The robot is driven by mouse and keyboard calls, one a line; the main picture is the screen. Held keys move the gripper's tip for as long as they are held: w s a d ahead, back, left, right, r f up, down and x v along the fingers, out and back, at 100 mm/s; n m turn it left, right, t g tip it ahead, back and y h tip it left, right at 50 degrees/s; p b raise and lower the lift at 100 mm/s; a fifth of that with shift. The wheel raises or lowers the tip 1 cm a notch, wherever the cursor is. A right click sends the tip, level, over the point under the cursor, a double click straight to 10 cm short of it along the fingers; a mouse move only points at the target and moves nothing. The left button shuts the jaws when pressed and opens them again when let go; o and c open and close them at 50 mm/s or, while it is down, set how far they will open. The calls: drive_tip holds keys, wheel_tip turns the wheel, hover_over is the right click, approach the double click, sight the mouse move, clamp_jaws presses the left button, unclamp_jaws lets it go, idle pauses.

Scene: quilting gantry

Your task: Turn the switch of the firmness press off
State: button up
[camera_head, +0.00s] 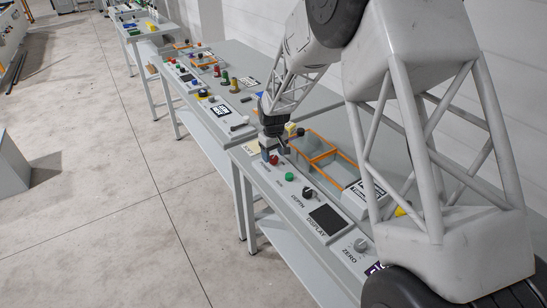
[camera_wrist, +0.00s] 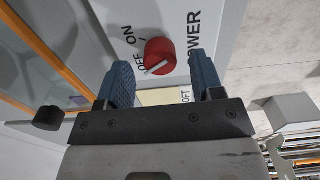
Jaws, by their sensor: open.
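A red round switch knob (camera_wrist: 160,56) sits on a light grey panel in the wrist view, with the words ON, OFF and POWER around it. A pale mark shows on the knob's lower side, close to the word OFF; I cannot tell exactly which setting it points to. My gripper (camera_wrist: 163,70) is open, with its two blue ribbed fingers on the left and right of the knob, apart from it. In the head view my gripper (camera_head: 269,152) is just above the red knob (camera_head: 273,160) at the far end of the panel.
The same panel has a green button (camera_head: 289,177), a black DEPTH knob (camera_head: 308,193), a dark display (camera_head: 327,219) and a ZERO knob (camera_head: 360,245). An orange-edged frame (camera_head: 322,157) lies beside the panel. Another bench with controls (camera_head: 217,107) stands beyond.

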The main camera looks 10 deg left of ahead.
sight(275, 158)
drive_tip(key=shift+r, duration=2.8)
drive_tip(key=shift+s+d+r, duration=0.1)
drive_tip(key=shift+d+r, duration=0.25)
drive_tip(key=s+d+r+m+t, duration=0.1)
drive_tip(key=s+d+r+m, duration=0.4)
drive_tip(key=s+d+r, duration=1.55)
drive_tip(key=s+d+m, duration=0.1)
drive_tip(key=s+d, duration=0.3)
drive_tip(key=s, duration=0.4)
drive_tip(key=s+d+m+t, duration=0.1)
drive_tip(key=s+d+m, duration=0.1)
drive_tip(key=s+d, duration=0.3)
drive_tip(key=s+d+m, duration=0.1)
drive_tip(key=s+d, duration=0.4)
drive_tip(key=s, duration=0.7)
drive_tip(key=shift+f+t, duration=0.15)
drive_tip(key=shift+t, duration=0.15)
drive_tip(key=shift+s+d, duration=0.1)
